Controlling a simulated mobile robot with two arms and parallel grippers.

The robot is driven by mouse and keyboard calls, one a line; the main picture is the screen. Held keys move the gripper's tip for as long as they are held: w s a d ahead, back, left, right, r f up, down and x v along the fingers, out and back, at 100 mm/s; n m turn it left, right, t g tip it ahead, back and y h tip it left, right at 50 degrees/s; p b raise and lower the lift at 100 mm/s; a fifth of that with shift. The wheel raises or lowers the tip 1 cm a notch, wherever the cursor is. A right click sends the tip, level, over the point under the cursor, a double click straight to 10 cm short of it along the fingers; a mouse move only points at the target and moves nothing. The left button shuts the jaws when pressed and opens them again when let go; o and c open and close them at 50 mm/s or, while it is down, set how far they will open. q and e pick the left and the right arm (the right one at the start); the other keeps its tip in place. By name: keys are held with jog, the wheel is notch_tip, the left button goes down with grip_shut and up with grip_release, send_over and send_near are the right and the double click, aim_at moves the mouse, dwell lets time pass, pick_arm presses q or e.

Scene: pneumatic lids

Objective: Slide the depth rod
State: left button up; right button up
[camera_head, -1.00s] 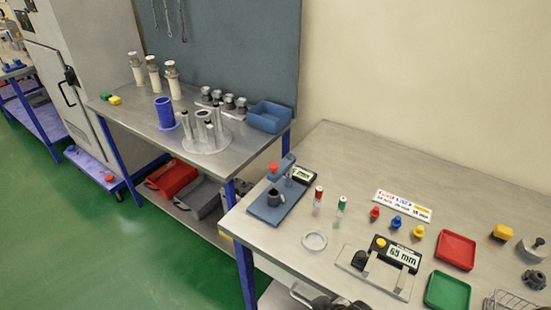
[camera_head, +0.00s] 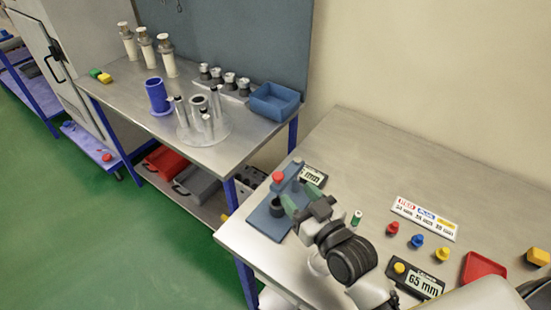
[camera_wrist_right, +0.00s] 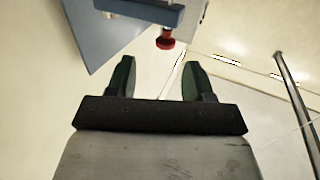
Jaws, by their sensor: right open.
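A blue gauge stand (camera_head: 268,219) sits at the left end of the near bench. It has an upright blue arm and a red knob (camera_head: 278,177) at the top; which part is the depth rod is not clear. A dark cup (camera_head: 277,207) stands on its base. My right gripper (camera_head: 303,196) is open beside the stand, on its right, and partly covers it. In the right wrist view, the open fingers (camera_wrist_right: 156,76) have nothing between them, and the red knob (camera_wrist_right: 166,43) shows beyond the fingertips, apart from them. My left gripper is not in view.
A small display (camera_head: 313,175) stands behind my gripper. A green-topped vial (camera_head: 357,218), a label card (camera_head: 424,218), coloured knobs, a 65 mm readout (camera_head: 415,281) and a red tray (camera_head: 484,268) lie to the right. The back of the bench is clear.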

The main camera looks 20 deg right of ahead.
aim_at(281, 179)
jog(key=x, duration=0.2)
jog(key=p+x, duration=0.1)
jog(key=x, duration=0.2)
jog(key=p+x, duration=0.1)
jog(key=x, duration=0.2)
jog(key=shift+a+r, duration=0.2)
jog(key=shift+a, duration=0.15)
jog(key=shift+w+a, duration=0.25)
jog(key=shift+w, duration=0.35)
jog(key=shift+c, duration=0.3)
grip_shut()
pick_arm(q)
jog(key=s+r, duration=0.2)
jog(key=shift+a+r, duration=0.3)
